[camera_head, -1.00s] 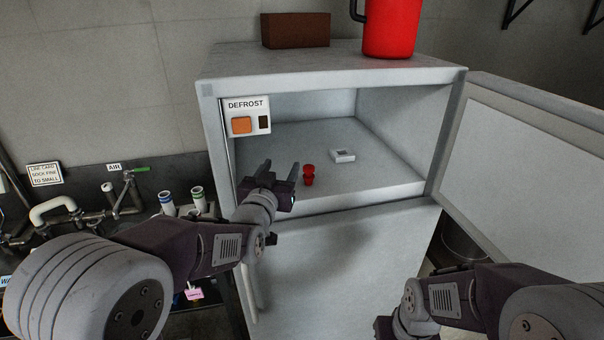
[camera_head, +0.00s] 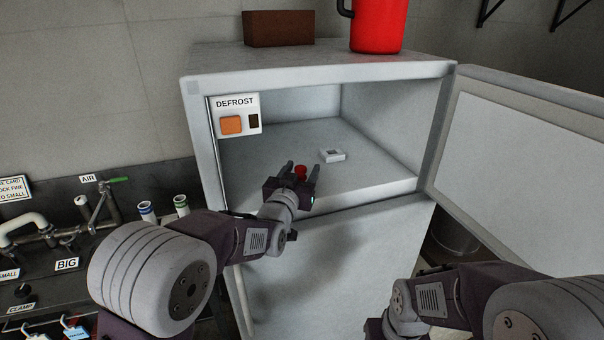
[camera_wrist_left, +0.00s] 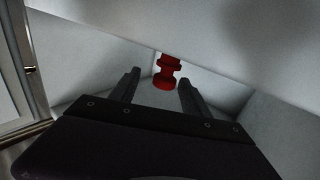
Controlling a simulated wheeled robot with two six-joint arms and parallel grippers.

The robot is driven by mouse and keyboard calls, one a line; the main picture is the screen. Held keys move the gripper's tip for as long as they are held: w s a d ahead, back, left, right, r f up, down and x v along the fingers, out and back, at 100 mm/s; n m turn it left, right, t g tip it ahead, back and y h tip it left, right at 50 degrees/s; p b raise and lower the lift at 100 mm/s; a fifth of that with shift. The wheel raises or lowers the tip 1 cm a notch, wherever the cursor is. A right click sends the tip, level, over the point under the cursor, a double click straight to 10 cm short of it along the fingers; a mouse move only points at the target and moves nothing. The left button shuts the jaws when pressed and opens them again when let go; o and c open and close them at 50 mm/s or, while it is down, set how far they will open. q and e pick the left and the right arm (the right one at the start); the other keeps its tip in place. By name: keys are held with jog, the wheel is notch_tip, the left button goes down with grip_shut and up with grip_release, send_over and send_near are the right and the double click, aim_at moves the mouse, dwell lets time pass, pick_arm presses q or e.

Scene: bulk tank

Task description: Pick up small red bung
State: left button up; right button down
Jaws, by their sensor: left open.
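The small red bung (camera_head: 300,171) stands on the floor of the open compartment in the white cabinet, near its front. My left gripper (camera_head: 302,165) reaches in from the front, open, with a finger on either side of the bung in this view. In the left wrist view the red bung (camera_wrist_left: 166,72) shows between and just beyond the tips of the open fingers (camera_wrist_left: 158,77). I see no contact. The bung's lower part is hidden behind the gripper in the head view. My right gripper (camera_head: 374,328) is low at the bottom edge, partly cut off.
A small white block (camera_head: 332,155) lies behind and right of the bung. The cabinet (camera_head: 320,68) has a DEFROST panel (camera_head: 237,115) at its left, and its door (camera_head: 520,165) stands open at right. A brown block (camera_head: 278,29) and red jug (camera_head: 378,25) stand on top.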

aim_at(302, 166)
pick_arm(q)
jog(key=x, duration=0.4)
jog(key=shift+w+a+f+p, duration=0.15)
jog(key=shift+w+a+p, duration=0.1)
jog(key=shift+a+p, duration=0.15)
jog(key=shift+s+d, duration=0.1)
jog(key=shift+s, duration=0.15)
jog(key=c, duration=0.4)
grip_shut()
